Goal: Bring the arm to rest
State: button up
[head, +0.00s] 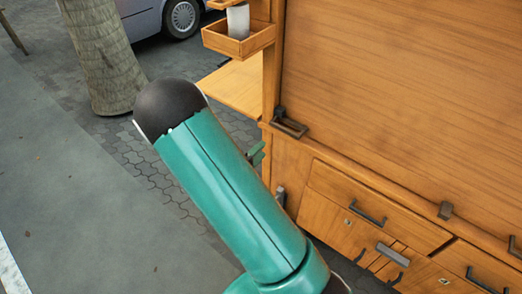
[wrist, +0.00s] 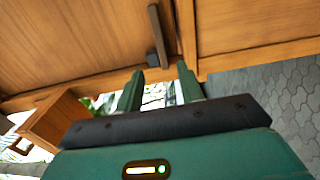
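My gripper (wrist: 158,82) shows in the wrist view with its two green fingers apart and nothing between them. A dark metal handle (wrist: 157,35) on the wooden cabinet (wrist: 85,40) lies just beyond the fingertips; I cannot tell whether they touch it. In the head view my teal arm crosses the middle, bent at a dark joint, in front of the wooden cabinet (head: 400,95). A small green piece beside the arm may be part of my gripper, which is mostly hidden there.
The cabinet has drawers with dark handles (head: 368,212) at lower right. A small wooden box (head: 240,42) and a shelf (head: 235,86) stick out at its left side. A tree trunk (head: 103,55) and a parked car (head: 160,15) stand behind. The pavement (head: 70,190) at left is clear.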

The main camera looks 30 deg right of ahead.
dwell(0.3)
jog(key=s+a+r+m+g+y, duration=0.2)
jog(key=s+r+m+g+y, duration=0.5)
jog(key=s+r, duration=0.4)
jog(key=s+a+r+n+t+y, duration=0.1)
jog(key=s+a+r+t+y, duration=0.2)
jog(key=a+r+y, duration=0.2)
jog(key=s+a+r+n+t+y, duration=0.2)
jog(key=a+r+y, duration=0.3)
jog(key=a+r, duration=0.3)
jog(key=shift+s+a+t, duration=0.6)
jog(key=shift+t, duration=0.1)
